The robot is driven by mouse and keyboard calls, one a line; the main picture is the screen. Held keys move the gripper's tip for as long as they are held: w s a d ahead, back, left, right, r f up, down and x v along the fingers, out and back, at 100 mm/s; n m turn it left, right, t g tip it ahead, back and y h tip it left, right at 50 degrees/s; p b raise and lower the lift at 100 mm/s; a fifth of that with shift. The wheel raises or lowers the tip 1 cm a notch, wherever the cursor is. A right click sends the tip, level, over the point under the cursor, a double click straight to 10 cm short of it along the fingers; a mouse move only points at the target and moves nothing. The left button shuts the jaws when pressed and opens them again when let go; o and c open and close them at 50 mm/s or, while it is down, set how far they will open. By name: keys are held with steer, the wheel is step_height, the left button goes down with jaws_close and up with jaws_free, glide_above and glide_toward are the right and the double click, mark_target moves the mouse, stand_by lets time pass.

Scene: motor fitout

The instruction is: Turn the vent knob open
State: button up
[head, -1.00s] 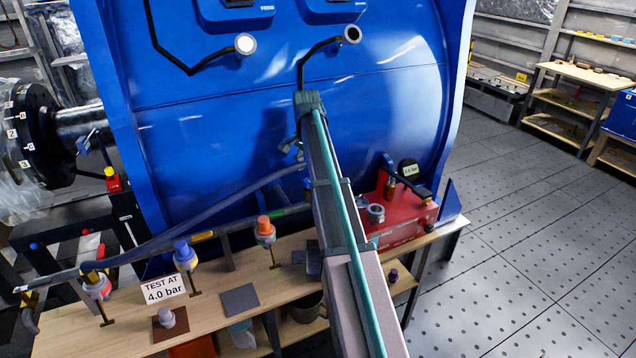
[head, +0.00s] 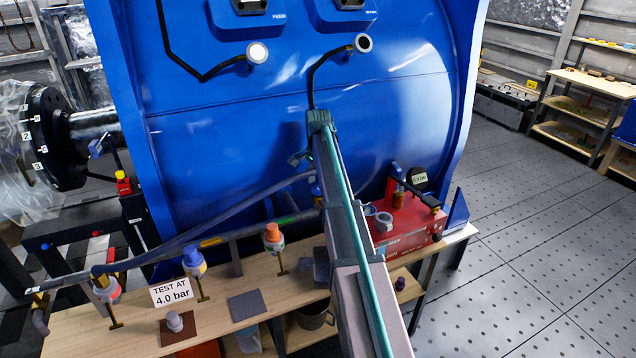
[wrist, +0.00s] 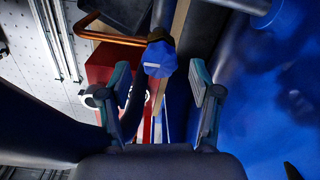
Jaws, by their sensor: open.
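A faceted blue knob (wrist: 158,60) with a dark and brass base shows in the wrist view. My gripper (wrist: 159,72) is open, with one finger on each side of the picture around the knob's line. Clear gaps show between the knob and both fingers, and nothing is held. I cannot tell how far the knob lies beyond the fingertips. No label on it can be read. In the head view my arm covers most of the gripper and the spot where it reaches, beside the blue drum (head: 270,130).
A "TEST AT 4.0 bar" sign (head: 171,292) stands there. Open floor lies right.

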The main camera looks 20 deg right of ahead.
steer(key=shift+f, duration=0.6)
steer(key=c, duration=1.2)
steer(key=shift+o, duration=0.3)
